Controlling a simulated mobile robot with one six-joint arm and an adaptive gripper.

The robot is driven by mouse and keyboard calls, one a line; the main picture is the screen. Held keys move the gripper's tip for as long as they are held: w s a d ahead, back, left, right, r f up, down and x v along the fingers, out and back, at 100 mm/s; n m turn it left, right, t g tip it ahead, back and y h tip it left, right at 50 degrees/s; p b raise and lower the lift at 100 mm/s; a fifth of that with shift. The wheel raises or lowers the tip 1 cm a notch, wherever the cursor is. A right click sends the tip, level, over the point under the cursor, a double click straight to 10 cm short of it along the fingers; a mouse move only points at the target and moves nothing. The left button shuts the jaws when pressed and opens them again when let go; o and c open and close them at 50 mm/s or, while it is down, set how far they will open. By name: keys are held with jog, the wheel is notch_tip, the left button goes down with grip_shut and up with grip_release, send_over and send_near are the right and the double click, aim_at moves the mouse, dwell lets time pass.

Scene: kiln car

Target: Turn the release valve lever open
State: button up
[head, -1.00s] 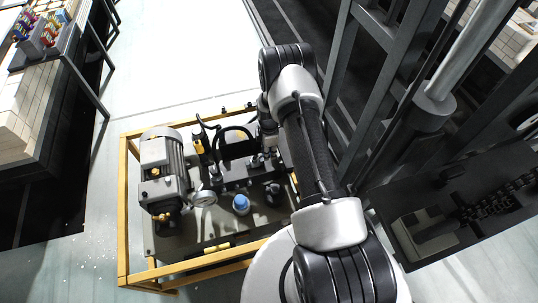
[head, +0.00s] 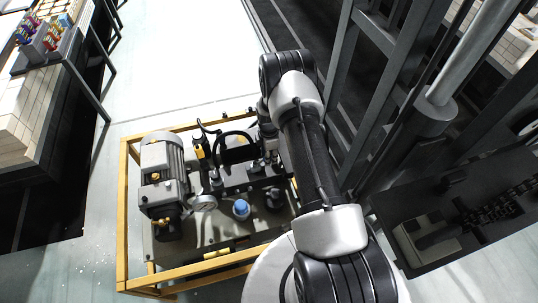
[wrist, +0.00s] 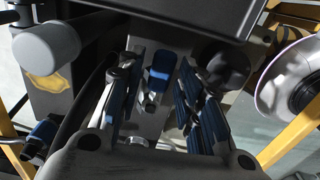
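A small lever with a blue grip (wrist: 160,72) shows in the wrist view between my fingers, on a grey metal fitting. It looks like the release valve lever, though a second blue-handled part (wrist: 42,132) shows at the lower left. My gripper (wrist: 160,98) is open, its two blue-padded fingers standing either side of the lever with gaps; I see no clear contact. In the head view my arm reaches down to the hydraulic unit, and the lever and fingertips are hidden or too small to make out.
The unit stands in a yellow frame (head: 122,220) with a motor (head: 163,170), a gauge (head: 204,201), a blue cap (head: 241,208) and a black hose (head: 236,140) close by. Dark steel uprights (head: 395,70) crowd the right. Pale floor (head: 180,60) is clear behind.

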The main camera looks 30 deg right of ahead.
jog(key=shift+o, duration=0.5)
notch_tip(320, 180, up, 12)
dwell(0.3)
dwell(0.5)
jog(key=shift+s, duration=0.1)
